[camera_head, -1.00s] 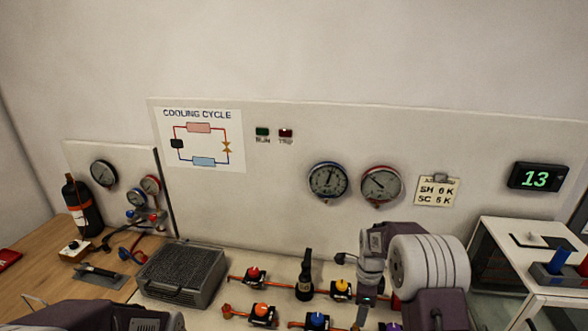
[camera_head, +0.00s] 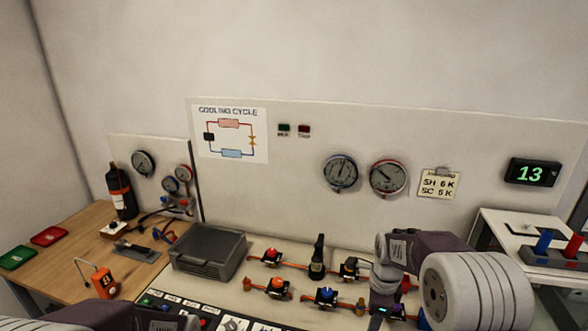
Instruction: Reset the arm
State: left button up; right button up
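My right arm comes in from the lower right, over the right end of the valve panel.
A grey box (camera_head: 208,252) sits left of the valves. Two gauges (camera_head: 340,172) (camera_head: 388,177) and a display reading 13 (camera_head: 532,172) are on the back panel. A black bottle (camera_head: 121,192), a red tray (camera_head: 49,236) and a green tray (camera_head: 17,257) are on the wooden table.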

jog(key=s+a+f+n, duration=0.2)
jog(key=s+n, duration=1.5)
jog(key=n, duration=0.3)
jog(key=shift+s+a+f+n, duration=0.2)
jog(key=shift+s+a+n, duration=0.1)
jog(key=shift+n, duration=0.1)
